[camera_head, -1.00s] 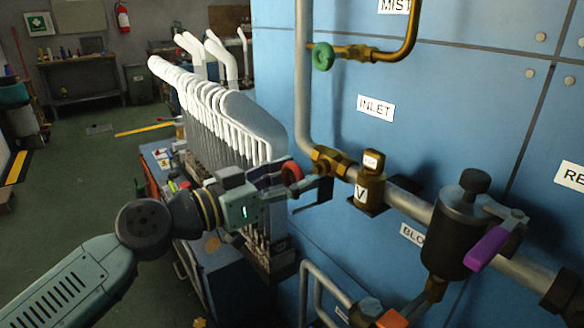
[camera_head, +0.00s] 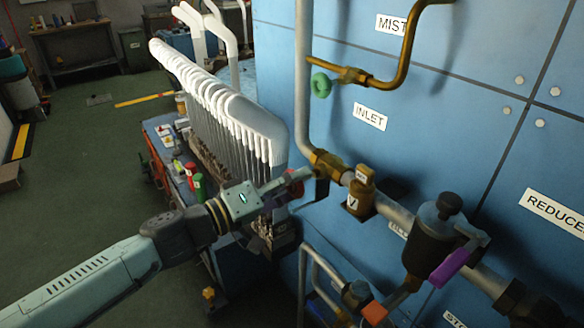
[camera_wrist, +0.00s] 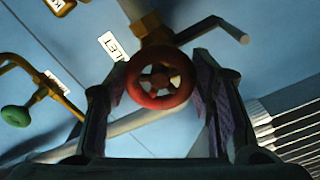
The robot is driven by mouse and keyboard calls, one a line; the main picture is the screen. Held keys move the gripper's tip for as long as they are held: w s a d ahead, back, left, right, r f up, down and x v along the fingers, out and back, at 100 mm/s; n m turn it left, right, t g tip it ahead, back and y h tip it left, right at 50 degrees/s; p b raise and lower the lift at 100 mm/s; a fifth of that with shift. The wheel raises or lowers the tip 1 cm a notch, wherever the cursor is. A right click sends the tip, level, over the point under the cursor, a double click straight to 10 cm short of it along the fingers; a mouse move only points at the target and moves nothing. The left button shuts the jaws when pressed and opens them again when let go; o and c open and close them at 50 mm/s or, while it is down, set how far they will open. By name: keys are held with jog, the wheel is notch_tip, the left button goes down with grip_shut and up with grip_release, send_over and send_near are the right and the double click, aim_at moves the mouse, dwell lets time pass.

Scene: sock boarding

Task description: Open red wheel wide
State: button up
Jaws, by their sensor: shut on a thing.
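The red wheel (camera_wrist: 160,78) is a small spoked handwheel on a brass valve body (camera_wrist: 152,28) in the wrist view. My gripper (camera_wrist: 160,95) faces it head-on, with one finger on each side of the rim, and is shut on it. In the head view my gripper (camera_head: 285,190) reaches the wheel (camera_head: 298,178) at the left end of the brass fitting (camera_head: 327,165). There the fingers hide much of the wheel. The white INLET label (camera_head: 370,116) is on the blue panel above.
A green wheel (camera_head: 321,85) sits on the upper brass pipe. A row of white sock forms (camera_head: 230,110) stands close behind my gripper. A dark cylinder with a purple lever (camera_head: 450,267) is at lower right. Open floor (camera_head: 75,185) lies to the left.

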jog(key=shift+n+p, duration=1.3)
jog(key=shift+n, duration=0.3)
jog(key=o, duration=1.2)
jog(key=shift+c, duration=0.2)
jog(key=shift+a, duration=0.1)
jog(key=v, duration=1.2)
